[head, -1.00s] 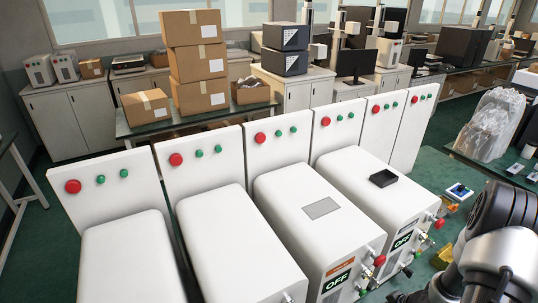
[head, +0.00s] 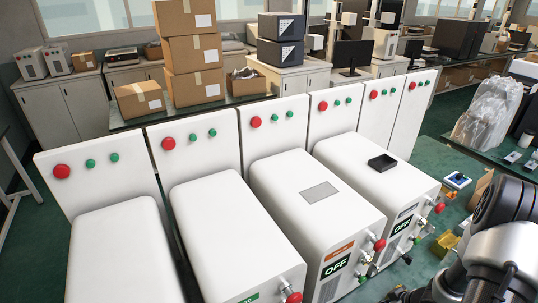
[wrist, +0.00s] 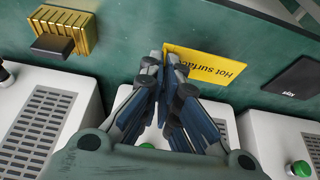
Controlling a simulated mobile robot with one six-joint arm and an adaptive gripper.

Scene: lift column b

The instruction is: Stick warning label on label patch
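The warning label (wrist: 205,66) is a yellow card with the words "Hot surface", upside down in the wrist view. My gripper (wrist: 164,57) is shut, its fingertips together at the label's left edge; they appear to pinch that edge. The label patch (head: 319,193) is most likely the bare grey rectangle on the sloping white top of the machine with the orange strip and an OFF sign, in the head view. The label is not visible there.
Red-tipped fittings stick out from the machine fronts. In the wrist view, a dark card (wrist: 296,84) and a gold block (wrist: 63,33) with a dark bar show against green. White vented housings (wrist: 45,120) stand below.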

